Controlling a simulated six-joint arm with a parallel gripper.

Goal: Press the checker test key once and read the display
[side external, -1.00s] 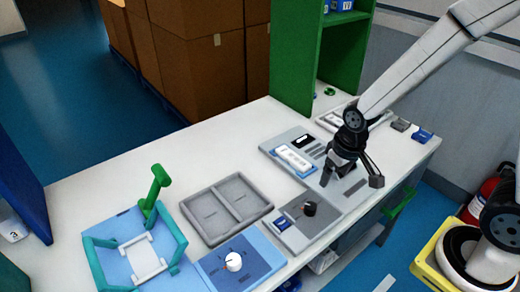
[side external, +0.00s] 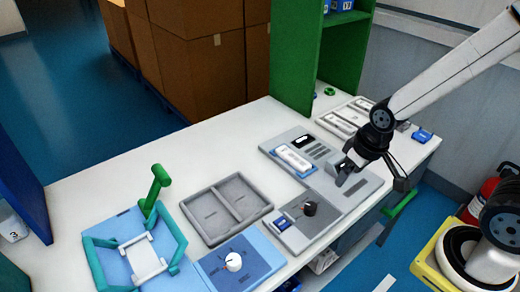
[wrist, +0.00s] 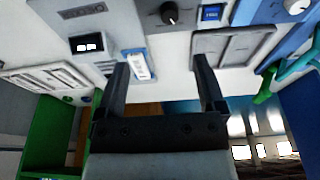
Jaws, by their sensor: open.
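The grey checker panel (side external: 375,184) lies at the right of the white table. Its small black display (side external: 303,141) sits near the back edge; in the wrist view the display (wrist: 86,45) shows lit white characters too small to read. A white strip in a blue holder (side external: 294,158) lies on the panel, left of my gripper; it also shows in the wrist view (wrist: 138,65). I cannot tell which mark is the test key. My gripper (side external: 346,172) is above the panel's right part, open and empty; its two fingers are apart in the wrist view (wrist: 162,72).
A grey plate with a black knob (side external: 310,208) and blue square (side external: 282,223) lies in front. A grey two-part tray (side external: 226,207), blue plate with white knob (side external: 234,261) and teal fixture (side external: 92,262) stand left. A green shelf (side external: 300,65) rises behind.

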